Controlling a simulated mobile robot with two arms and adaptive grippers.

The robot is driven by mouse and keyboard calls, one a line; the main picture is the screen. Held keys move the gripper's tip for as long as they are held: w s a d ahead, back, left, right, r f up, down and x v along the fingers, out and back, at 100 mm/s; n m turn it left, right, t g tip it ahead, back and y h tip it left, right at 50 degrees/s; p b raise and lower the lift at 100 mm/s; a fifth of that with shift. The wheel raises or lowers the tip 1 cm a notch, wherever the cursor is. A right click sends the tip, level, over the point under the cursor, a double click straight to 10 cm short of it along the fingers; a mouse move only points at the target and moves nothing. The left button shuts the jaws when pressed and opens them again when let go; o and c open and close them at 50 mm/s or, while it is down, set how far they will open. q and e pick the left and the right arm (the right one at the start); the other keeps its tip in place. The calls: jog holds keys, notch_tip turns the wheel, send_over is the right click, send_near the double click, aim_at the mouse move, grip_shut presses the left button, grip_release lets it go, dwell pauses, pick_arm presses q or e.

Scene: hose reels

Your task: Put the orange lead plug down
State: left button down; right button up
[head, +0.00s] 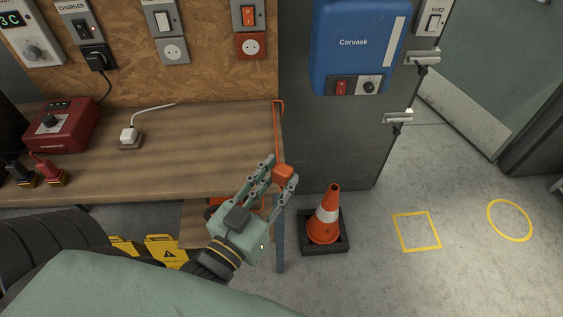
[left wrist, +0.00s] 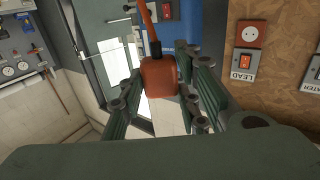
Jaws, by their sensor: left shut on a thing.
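The orange lead plug (head: 283,174) is held between the fingers of my left gripper (head: 277,178), in front of the workbench's right edge in the head view. The left wrist view shows the plug (left wrist: 159,77) between the two fingers of the gripper (left wrist: 160,88), with its orange cord rising from a dark collar. In the head view, the cord (head: 280,125) runs up over the bench's right end. My right gripper is not in view.
The wooden workbench (head: 205,160) has clear room in its middle. A white plug (head: 129,134) stands in a holder there, with a red box (head: 62,125) farther left. An orange cone (head: 325,217) stands on the floor, right of the bench. Yellow outlines, a square (head: 417,250) and a circle (head: 510,239), mark the floor.

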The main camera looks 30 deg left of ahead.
pick_arm(q)
jog(key=w+d+r+m+g+h, duration=0.2)
jog(key=w+d+m+g+h, duration=0.1)
jog(key=d+m+g+h, duration=0.2)
jog(key=w+d+r+m+g+h, duration=0.2)
jog(key=w+d+m+g+h, duration=0.2)
jog(key=d+m+h, duration=0.3)
jog(key=d+h, duration=0.3)
jog(key=d, duration=0.1)
jog(key=shift+w+r+g, duration=0.3)
jog(key=shift+r+g, duration=0.05)
jog(key=shift+g, duration=0.05)
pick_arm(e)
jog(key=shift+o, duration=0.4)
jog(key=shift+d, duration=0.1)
